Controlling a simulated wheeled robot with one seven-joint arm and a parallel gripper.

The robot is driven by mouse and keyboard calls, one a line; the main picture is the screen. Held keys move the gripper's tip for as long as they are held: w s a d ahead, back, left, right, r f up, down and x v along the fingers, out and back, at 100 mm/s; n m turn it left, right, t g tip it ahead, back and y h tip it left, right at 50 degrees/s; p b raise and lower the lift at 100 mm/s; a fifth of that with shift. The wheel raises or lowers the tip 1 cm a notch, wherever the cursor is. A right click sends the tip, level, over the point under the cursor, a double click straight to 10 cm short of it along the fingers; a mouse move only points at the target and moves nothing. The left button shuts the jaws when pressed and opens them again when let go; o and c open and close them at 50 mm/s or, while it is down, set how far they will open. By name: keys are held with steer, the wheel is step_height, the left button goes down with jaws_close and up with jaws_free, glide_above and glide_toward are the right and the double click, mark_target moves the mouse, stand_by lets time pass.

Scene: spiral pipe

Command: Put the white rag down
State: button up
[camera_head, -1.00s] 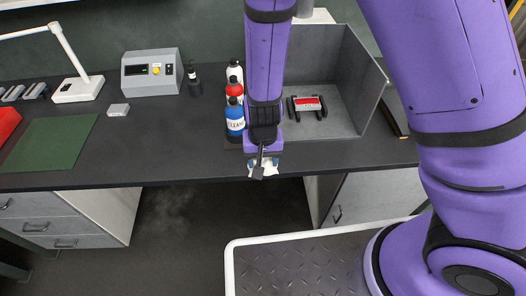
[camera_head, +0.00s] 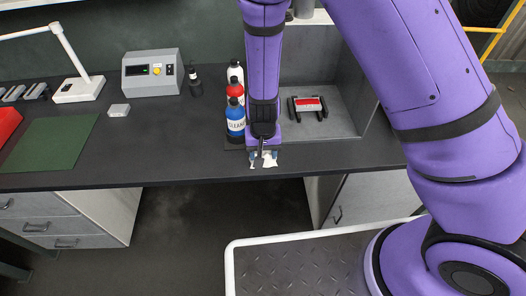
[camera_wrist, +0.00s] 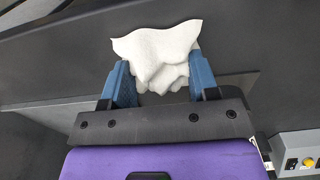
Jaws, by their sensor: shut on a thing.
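The white rag (camera_wrist: 160,48) is crumpled between the two blue fingers of my gripper (camera_wrist: 161,82) in the wrist view. The gripper is shut on it, and part of the rag spreads out beyond the fingertips. In the head view, the rag (camera_head: 267,162) shows at the end of my gripper (camera_head: 264,157), at the dark bench's front edge. I cannot tell whether the rag touches the benchtop.
Blue (camera_head: 235,118), red (camera_head: 235,90) and white (camera_head: 235,71) bottles stand just left of my arm. A grey open box (camera_head: 345,122) holds a red-and-black part (camera_head: 307,105). The benchtop (camera_head: 165,150) is clear to the left, near a green mat (camera_head: 48,143).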

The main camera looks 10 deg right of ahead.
steer(key=shift+f, duration=0.1)
steer(key=o, duration=1)
steer(key=shift+c, duration=0.2)
step_height(320, 180, up, 12)
steer(key=shift+r, duration=0.25)
